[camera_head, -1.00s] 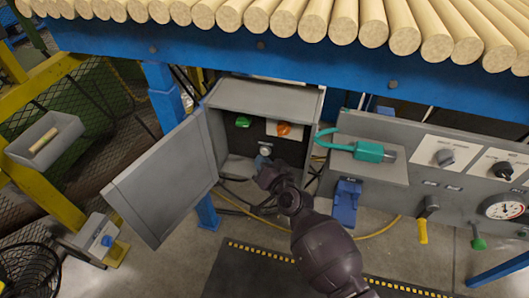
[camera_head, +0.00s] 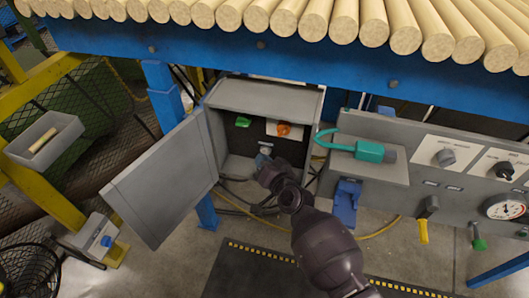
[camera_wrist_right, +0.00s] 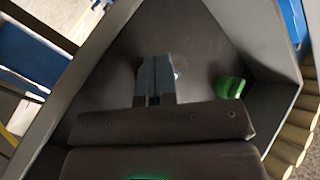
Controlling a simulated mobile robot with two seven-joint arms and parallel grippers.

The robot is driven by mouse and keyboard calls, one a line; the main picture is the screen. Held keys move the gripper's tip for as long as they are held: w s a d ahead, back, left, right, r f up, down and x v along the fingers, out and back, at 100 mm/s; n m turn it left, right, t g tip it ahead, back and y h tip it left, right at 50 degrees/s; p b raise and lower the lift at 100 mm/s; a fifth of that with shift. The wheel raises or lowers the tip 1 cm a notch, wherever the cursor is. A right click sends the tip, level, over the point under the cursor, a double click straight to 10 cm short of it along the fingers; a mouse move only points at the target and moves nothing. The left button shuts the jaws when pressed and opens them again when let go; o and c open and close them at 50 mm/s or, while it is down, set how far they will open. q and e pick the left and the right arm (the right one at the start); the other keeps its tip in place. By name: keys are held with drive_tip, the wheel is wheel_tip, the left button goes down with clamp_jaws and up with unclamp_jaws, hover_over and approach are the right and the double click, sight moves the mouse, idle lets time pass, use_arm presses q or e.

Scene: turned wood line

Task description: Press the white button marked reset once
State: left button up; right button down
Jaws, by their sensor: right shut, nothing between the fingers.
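The grey cabinet (camera_head: 265,97) under the roller line stands open, its door swung out to the left. Inside it, a small pale round button (camera_head: 265,150) shows low on the back wall, below an orange knob (camera_head: 283,128). I cannot read any reset marking. My right gripper (camera_head: 262,160) reaches into the cabinet just below the pale button; I cannot tell if it touches. In the right wrist view its bluish fingers (camera_wrist_right: 155,78) are together and empty, with a small whitish spot (camera_wrist_right: 177,75) partly hidden behind them. My left gripper is out of view.
A green button (camera_head: 243,122) sits left of the orange knob and also shows in the right wrist view (camera_wrist_right: 230,87). The open door (camera_head: 165,185) bounds the left side. A teal padlock-like item (camera_head: 368,151) and a grey panel with a gauge (camera_head: 504,209) are on the right.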

idle(0.4)
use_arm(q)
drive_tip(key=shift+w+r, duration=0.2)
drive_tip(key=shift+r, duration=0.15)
use_arm(e)
drive_tip(key=shift+s+a, duration=0.25)
drive_tip(key=shift+s, duration=0.45)
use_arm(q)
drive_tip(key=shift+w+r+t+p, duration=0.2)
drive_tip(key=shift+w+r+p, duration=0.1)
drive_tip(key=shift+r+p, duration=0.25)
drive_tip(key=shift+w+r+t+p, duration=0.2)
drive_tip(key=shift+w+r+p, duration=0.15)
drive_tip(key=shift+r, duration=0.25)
use_arm(e)
drive_tip(key=s, duration=0.1)
drive_tip(key=s+a, duration=0.1)
drive_tip(key=s, duration=0.2)
drive_tip(key=shift+s+a, duration=0.25)
drive_tip(key=shift+s, duration=0.15)
